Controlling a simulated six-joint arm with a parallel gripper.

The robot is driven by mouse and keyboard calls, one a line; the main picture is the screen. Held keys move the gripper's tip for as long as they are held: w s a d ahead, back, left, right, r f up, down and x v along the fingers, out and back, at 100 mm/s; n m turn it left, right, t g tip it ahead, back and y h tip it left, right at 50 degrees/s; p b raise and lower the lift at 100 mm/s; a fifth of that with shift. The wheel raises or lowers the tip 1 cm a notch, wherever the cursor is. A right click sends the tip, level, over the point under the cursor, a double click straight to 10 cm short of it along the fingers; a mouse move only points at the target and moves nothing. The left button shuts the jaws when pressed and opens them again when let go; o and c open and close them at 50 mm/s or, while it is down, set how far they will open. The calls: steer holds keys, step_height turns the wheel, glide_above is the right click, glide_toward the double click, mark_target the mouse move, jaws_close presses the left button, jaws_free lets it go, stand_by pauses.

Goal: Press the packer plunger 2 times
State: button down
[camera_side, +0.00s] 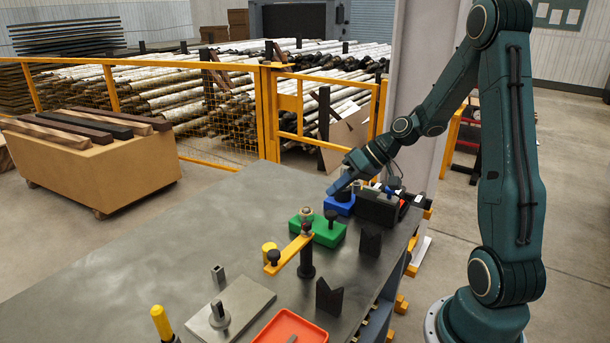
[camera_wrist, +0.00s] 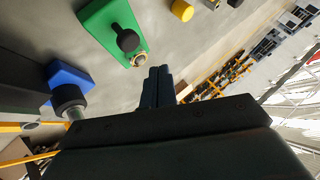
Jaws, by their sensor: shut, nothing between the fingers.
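Two low blocks carry dark knobs that look like plungers; I cannot tell which one is the packer. The green block (camera_side: 327,235) has a black knob (camera_side: 331,215) and a small brass-coloured piece at its end. The blue block (camera_side: 338,208) sits behind it; its black knob (camera_wrist: 68,97) shows best in the wrist view. My gripper (camera_side: 331,191) is shut and empty, angled down over the blue block in the side view. In the wrist view my gripper (camera_wrist: 159,72) points beside the green block (camera_wrist: 97,20), apart from both knobs.
A black box (camera_side: 376,207) stands right of the blue block. A yellow lever (camera_side: 288,254) on a dark post lies in front of the green block. Black notched stands (camera_side: 329,297), a metal plate (camera_side: 240,300) and an orange tray (camera_side: 290,328) are nearer. The table's left part is clear.

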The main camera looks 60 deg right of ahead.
mark_target(336, 213)
steer(key=shift+r, duration=0.9)
stand_by(1.9)
step_height(336, 213, up, 4)
steer(key=shift+f, duration=0.1)
stand_by(0.3)
steer(key=shift+f, duration=0.15)
steer(key=shift+f, duration=4.25)
steer(key=shift+f, duration=0.55)
